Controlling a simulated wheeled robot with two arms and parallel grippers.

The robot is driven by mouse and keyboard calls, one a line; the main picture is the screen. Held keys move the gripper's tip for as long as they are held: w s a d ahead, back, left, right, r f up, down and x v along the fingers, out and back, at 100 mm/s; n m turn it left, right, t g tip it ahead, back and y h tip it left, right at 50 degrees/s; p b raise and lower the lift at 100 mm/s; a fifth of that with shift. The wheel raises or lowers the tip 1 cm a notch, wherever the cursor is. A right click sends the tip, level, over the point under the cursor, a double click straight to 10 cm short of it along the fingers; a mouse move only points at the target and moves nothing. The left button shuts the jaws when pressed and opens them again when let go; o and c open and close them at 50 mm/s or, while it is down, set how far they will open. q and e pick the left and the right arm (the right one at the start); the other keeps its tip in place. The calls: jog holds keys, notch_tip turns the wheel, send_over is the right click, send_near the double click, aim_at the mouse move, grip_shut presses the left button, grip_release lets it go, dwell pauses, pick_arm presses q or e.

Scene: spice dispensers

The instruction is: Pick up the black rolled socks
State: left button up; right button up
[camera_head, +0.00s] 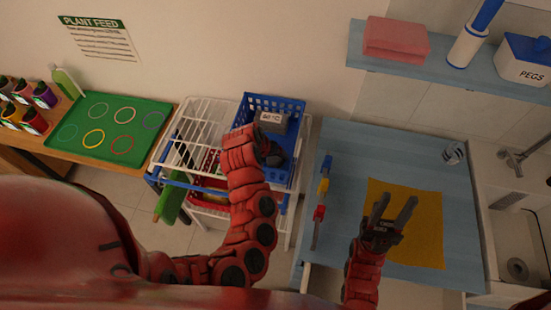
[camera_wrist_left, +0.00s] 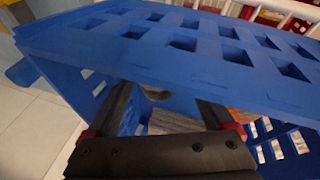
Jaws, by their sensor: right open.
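My left gripper (camera_head: 274,152) reaches down into the blue basket (camera_head: 247,103) on the white rack. In the left wrist view its two dark fingers (camera_wrist_left: 165,103) are spread apart under the blue rim of the basket (camera_wrist_left: 185,45). A grey item (camera_wrist_left: 178,122) shows between and beyond the fingers, with a small dark patch above it. I cannot clearly make out the black rolled socks; the dark shapes by the gripper merge with it. My right gripper (camera_head: 392,215) is open and empty above the yellow cloth (camera_head: 419,205).
A grey labelled item (camera_head: 273,121) sits in the basket beside my left gripper. The white rack (camera_head: 200,122) holds more baskets. A green tray (camera_head: 104,127) lies at left.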

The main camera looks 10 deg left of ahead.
pick_arm(q)
jog(key=c, duration=1)
jog(key=shift+o, duration=0.2)
jog(key=shift+r, duration=0.1)
